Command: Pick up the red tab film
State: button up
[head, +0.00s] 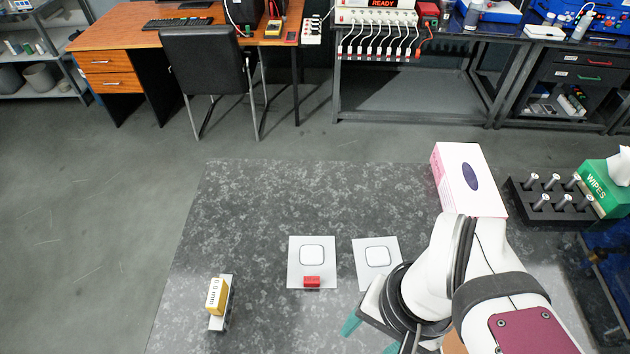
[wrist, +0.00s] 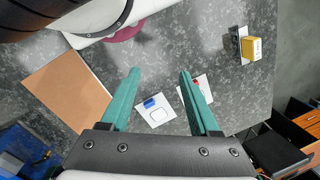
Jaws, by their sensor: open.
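The red tab film lies on the table: a white sheet (head: 297,257) with a rounded white square and a red tab (head: 311,282) at its near edge. In the wrist view the red tab (wrist: 196,83) shows partly, behind the right-hand finger. A second white sheet (head: 364,268) lies just to its right; the wrist view shows a blue tab (wrist: 152,103) on it. My gripper (head: 371,336) is open and empty, above the table, right of and nearer than the red tab film. Its green fingers (wrist: 160,72) hide part of that film in the wrist view.
A yellow-and-grey gauge (head: 217,296) stands at the left. A pink-white box (head: 461,178), a black rack of metal cylinders (head: 553,204) and a green wipes box (head: 606,183) are at the right. A brown board (wrist: 60,90) shows in the wrist view. The table's back left is clear.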

jog(key=shift+c, duration=0.4)
jog(key=w+d+f+m+g+y, duration=0.1)
jog(key=w+f+m+g+y, duration=0.3)
jog(key=w, duration=0.6)
jog(key=w+d+f+m+t+y, duration=0.1)
jog(key=w+d+f+m+y, duration=0.2)
jog(key=w+f+m+y, duration=0.25)
jog(key=m+t+y, duration=0.2)
jog(key=m+t, duration=0.1)
send_near(320, 280)
jog(key=shift+n, duration=0.25)
jog(key=x, duration=1)
jog(key=shift+a+f, duration=0.15)
jog(key=shift+a, duration=0.15)
grip_shut()
